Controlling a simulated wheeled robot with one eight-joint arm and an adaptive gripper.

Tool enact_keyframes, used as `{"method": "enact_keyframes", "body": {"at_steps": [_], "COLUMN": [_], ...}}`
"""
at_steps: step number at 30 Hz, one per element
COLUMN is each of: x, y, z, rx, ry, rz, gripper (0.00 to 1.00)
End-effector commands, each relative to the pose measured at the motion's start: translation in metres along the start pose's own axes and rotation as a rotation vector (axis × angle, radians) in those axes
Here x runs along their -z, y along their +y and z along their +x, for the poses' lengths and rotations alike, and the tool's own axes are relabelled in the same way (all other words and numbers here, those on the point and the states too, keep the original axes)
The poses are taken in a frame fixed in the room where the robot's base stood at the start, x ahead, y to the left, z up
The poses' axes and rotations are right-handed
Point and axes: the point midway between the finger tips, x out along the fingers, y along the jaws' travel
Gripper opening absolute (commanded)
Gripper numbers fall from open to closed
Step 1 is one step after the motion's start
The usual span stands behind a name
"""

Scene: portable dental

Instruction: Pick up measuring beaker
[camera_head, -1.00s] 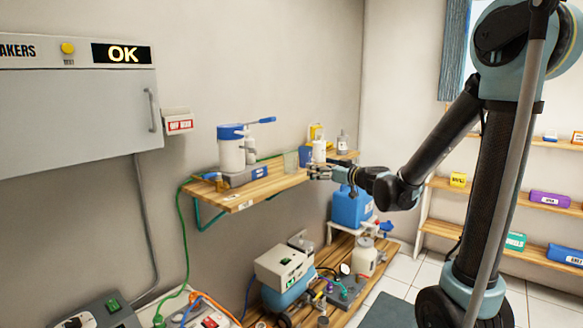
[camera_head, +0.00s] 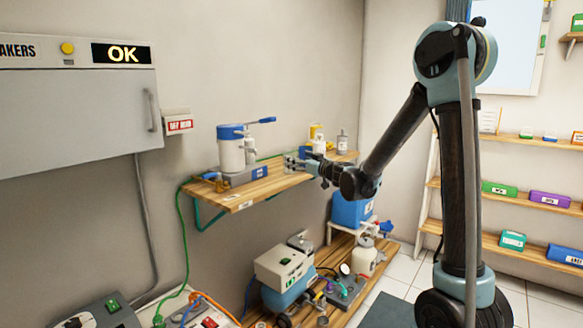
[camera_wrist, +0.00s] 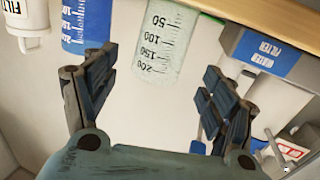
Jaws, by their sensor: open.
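A clear measuring beaker (camera_wrist: 165,45) with a printed scale shows in the wrist view, appearing upside down near the top. In the head view it is a small pale shape (camera_head: 289,161) on the wall shelf (camera_head: 262,190), partly covered by my gripper (camera_head: 304,164). In the wrist view my gripper (camera_wrist: 155,80) is open, with one finger to the left of the beaker and one to the right. The beaker is ahead of the gap between the fingertips, and I see no contact.
A blue graduated container (camera_wrist: 88,22) is left of the beaker in the wrist view, with a white filter bottle (camera_wrist: 25,22) beyond it. The shelf edge (camera_wrist: 240,12) runs above.

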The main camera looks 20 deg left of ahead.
Motion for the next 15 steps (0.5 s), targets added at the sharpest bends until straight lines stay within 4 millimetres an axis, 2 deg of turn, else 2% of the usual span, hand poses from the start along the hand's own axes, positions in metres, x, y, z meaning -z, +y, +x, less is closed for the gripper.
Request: {"method": "enact_keyframes", "body": {"at_steps": [10, 15], "x": [0.001, 0.005], "y": [0.001, 0.003], "z": [0.019, 0.041], "rx": [0.001, 0.001], "ry": [0.0, 0.0], "rz": [0.0, 0.0], "gripper": [0.77, 0.77]}}
